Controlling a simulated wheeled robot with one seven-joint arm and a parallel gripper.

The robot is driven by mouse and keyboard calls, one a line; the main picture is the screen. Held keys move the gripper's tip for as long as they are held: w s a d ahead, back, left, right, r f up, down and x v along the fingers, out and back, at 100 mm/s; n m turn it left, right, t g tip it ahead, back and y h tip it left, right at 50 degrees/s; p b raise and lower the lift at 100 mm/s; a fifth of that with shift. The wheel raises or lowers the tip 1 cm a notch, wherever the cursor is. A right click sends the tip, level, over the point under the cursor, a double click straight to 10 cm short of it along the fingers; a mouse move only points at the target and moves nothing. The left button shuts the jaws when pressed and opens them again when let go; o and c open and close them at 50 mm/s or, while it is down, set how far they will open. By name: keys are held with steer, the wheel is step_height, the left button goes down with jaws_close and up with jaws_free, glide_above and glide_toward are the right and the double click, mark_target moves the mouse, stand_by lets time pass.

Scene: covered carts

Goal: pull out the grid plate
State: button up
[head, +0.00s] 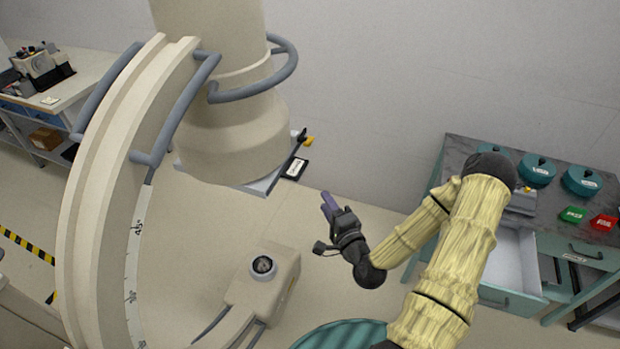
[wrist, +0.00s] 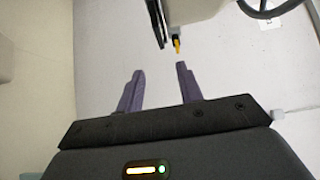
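A flat grey plate (head: 262,184) shows at the underside of the large beige cylindrical head; I take it as the grid plate. A black piece with a white label (head: 294,168) sits at its right edge, and a yellow tab (head: 308,141) sticks out behind. In the wrist view a dark edge (wrist: 157,24) and a yellow tab (wrist: 177,45) show near the top, ahead of my fingers. My gripper (head: 327,203) is right of and apart from the plate. Its purple fingers (wrist: 159,75) are spread with nothing between them. Most of the plate is hidden by the head.
A beige curved arm with grey rails (head: 105,190) fills the left. A beige block with a round dial (head: 263,265) stands below the head. At right, a teal cabinet has an open drawer (head: 512,262) and canisters (head: 583,180) on top. Floor between is clear.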

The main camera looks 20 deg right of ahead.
mark_target(302, 164)
steer(key=w+a, duration=0.1)
steer(key=w, duration=0.4)
steer(key=w+a, duration=0.1)
steer(key=w, duration=0.9)
steer(key=shift+w+a, duration=0.2)
steer(key=shift+a, duration=0.2)
steer(key=shift+w, duration=0.55)
jaws_close()
